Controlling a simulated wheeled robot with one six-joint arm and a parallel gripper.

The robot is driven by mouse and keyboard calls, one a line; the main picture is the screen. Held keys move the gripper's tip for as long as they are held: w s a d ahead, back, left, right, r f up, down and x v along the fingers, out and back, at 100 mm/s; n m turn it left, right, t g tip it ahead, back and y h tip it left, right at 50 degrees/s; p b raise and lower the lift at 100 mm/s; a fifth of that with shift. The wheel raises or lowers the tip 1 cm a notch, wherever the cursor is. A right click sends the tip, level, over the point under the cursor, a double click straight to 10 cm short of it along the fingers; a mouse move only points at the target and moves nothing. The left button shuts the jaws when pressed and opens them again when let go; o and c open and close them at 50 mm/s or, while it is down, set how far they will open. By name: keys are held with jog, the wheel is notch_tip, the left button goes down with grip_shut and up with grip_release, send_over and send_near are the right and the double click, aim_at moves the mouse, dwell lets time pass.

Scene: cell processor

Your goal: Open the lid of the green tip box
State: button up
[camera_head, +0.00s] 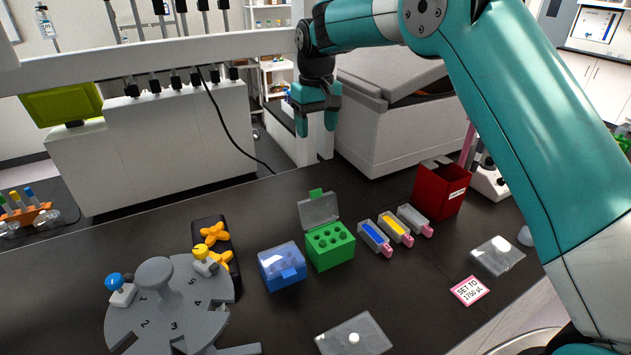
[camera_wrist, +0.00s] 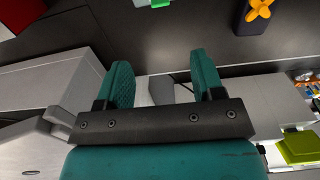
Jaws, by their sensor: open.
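The green tip box (camera_head: 331,249) stands on the dark bench in the head view. Its clear lid (camera_head: 318,209) is hinged up at the back, with a green tab on top, and round holes show in the box's top. My gripper (camera_head: 316,124) is open and empty, pointing down well above and behind the box, apart from it. In the wrist view my gripper (camera_wrist: 161,75) has its two teal fingers spread with nothing between them. A small green part (camera_wrist: 160,3) shows at that view's top edge, probably the tip box.
A blue box (camera_head: 282,270) with its lid shut stands left of the green box. Several coloured cartridges (camera_head: 395,230) and a red bin (camera_head: 441,190) stand to the right. A grey numbered carousel (camera_head: 165,310) is at front left. Clear lids (camera_head: 355,337) lie on the bench.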

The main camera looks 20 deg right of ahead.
aim_at(316, 190)
notch_tip(316, 190, down, 17)
jog(key=p, duration=0.7)
jog(key=shift+w+f, duration=0.1)
jog(key=shift+f, duration=0.05)
jog(key=shift+c, duration=0.4)
